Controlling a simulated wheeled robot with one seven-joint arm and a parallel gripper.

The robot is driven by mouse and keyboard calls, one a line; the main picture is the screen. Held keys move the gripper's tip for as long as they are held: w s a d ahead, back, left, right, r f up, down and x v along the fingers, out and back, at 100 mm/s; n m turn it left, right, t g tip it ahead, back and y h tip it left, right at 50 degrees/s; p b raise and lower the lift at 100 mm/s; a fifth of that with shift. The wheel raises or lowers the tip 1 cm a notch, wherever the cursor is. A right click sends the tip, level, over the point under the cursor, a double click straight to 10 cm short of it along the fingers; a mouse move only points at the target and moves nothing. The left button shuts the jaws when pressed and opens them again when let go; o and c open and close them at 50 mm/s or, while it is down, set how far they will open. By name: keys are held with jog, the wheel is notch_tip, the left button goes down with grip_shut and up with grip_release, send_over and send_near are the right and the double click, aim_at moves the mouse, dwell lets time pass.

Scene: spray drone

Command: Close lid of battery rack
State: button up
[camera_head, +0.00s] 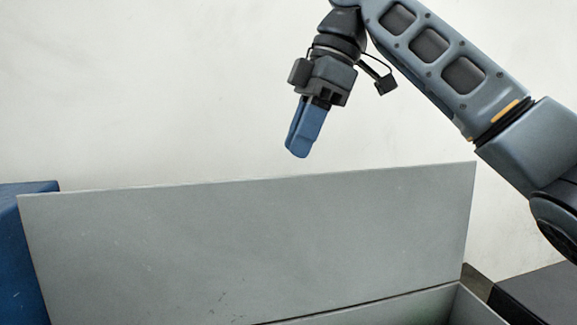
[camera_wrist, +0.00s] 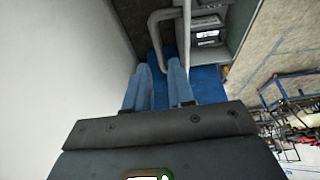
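The lid (camera_head: 250,240) of the battery rack is a wide flat grey panel. It stands raised, nearly upright, in the head view. The box part (camera_head: 465,305) of the rack shows only a little below the hinge line at the lower right. My gripper (camera_head: 298,152) hangs just above the lid's top edge in the picture, blue fingers pointing down, with no visible contact. In the wrist view my gripper (camera_wrist: 160,66) has its two blue fingers slightly apart with nothing between them. How far the gripper is behind or in front of the lid is hard to tell.
A blue block (camera_head: 25,250) stands at the left of the lid. A dark surface (camera_head: 540,295) lies at the lower right. A plain pale wall (camera_head: 150,90) is behind. The wrist view shows a grey bent bar (camera_wrist: 186,30) and, at right, shelving with small items (camera_wrist: 290,110).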

jog(key=shift+x, duration=2.55)
jog(key=shift+c, duration=0.5)
grip_shut()
